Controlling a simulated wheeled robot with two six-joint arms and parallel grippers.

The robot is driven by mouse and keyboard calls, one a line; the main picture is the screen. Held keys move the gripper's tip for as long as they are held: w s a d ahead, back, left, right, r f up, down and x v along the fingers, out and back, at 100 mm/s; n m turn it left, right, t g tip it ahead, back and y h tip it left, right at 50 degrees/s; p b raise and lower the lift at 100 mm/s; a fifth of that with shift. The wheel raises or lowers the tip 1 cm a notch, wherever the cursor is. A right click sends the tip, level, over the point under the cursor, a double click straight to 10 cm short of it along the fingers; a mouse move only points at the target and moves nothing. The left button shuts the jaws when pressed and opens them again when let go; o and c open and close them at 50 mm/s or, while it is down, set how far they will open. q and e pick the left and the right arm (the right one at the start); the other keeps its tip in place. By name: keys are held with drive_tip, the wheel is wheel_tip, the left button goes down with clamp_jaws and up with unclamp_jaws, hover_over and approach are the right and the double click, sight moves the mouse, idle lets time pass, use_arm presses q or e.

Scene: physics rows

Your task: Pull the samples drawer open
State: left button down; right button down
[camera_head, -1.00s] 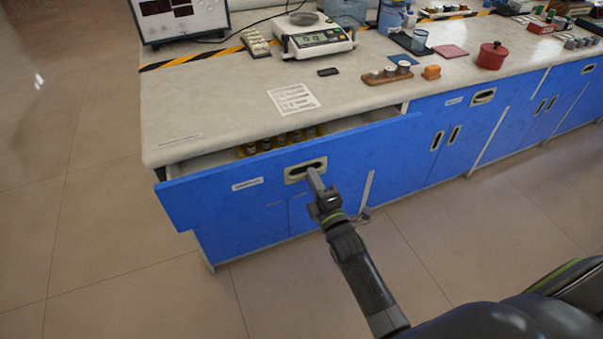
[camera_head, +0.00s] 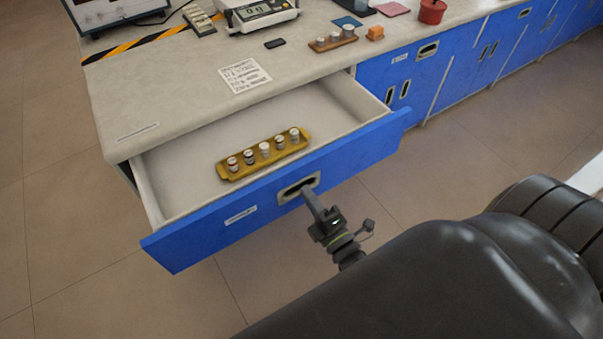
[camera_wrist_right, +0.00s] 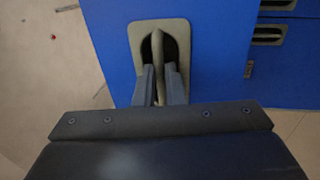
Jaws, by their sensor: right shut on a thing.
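The samples drawer (camera_head: 240,224) has a blue front with a small label and a recessed handle (camera_head: 299,188). It stands well out from the cabinet, and its pale inside shows. My right gripper (camera_head: 308,196) reaches the handle from the front. In the right wrist view its two fingers (camera_wrist_right: 159,85) are closed around the bar in the handle recess (camera_wrist_right: 158,48). A yellow tray (camera_head: 233,177) with several small capped vials lies inside the drawer. My left gripper is not in view.
The counter above holds a printed sheet (camera_head: 244,75), a small black object (camera_head: 275,43), a scale (camera_head: 260,14) and a wooden vial rack (camera_head: 333,41). Other blue cabinet fronts (camera_head: 460,75) run to the right. Tiled floor (camera_head: 80,290) in front of the drawer is free.

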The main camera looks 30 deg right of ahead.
drive_tip(key=shift+s, duration=0.5)
drive_tip(key=c, duration=1.8)
unclamp_jaws()
